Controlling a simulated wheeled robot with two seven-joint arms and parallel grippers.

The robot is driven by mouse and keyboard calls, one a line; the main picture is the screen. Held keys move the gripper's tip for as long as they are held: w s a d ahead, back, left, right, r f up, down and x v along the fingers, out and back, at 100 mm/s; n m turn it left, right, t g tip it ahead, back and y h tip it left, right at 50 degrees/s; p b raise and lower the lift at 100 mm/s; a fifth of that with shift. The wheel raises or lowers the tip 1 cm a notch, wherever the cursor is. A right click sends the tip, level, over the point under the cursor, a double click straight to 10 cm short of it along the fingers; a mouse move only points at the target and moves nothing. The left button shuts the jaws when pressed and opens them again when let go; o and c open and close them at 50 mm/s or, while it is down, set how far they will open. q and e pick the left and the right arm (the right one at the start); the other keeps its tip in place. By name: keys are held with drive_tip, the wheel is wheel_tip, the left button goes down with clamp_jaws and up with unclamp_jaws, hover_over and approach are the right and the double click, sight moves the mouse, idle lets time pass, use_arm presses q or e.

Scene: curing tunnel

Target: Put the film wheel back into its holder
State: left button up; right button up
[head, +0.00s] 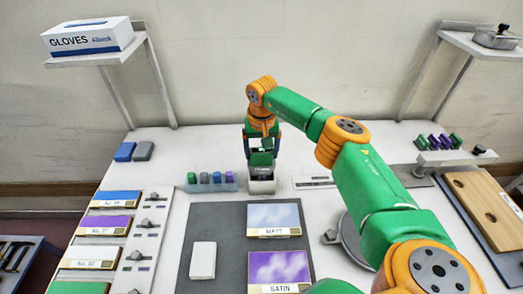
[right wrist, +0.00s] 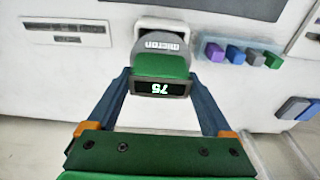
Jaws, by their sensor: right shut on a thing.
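My right gripper (head: 262,154) points down at the back middle of the table. It is shut on a green and grey device marked "micron" (right wrist: 160,66), whose small dark display reads 75. I take this device for the film wheel; no clear wheel shape shows. In the head view its green part (head: 261,159) shows between the fingers. A white, box-like holder (head: 262,186) stands right below it, and its rim also shows in the right wrist view (right wrist: 168,22). The device's grey end is at the holder; I cannot tell whether it is fully seated. My left gripper is not in view.
A tray of small coloured blocks (head: 211,186) stands close left of the holder, and a flat white plate (head: 314,182) lies to its right. A dark mat (head: 222,225) with sample panels lies in front. My right arm partly covers a grey disc (head: 352,240).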

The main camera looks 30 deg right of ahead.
drive_tip(key=shift+f+b, duration=1.05)
drive_tip(key=shift+f, duration=0.4)
drive_tip(key=shift+f, duration=0.1)
drive_tip(key=o, duration=1.3)
wheel_tip(320, 180, up, 7)
drive_tip(key=p, duration=0.6)
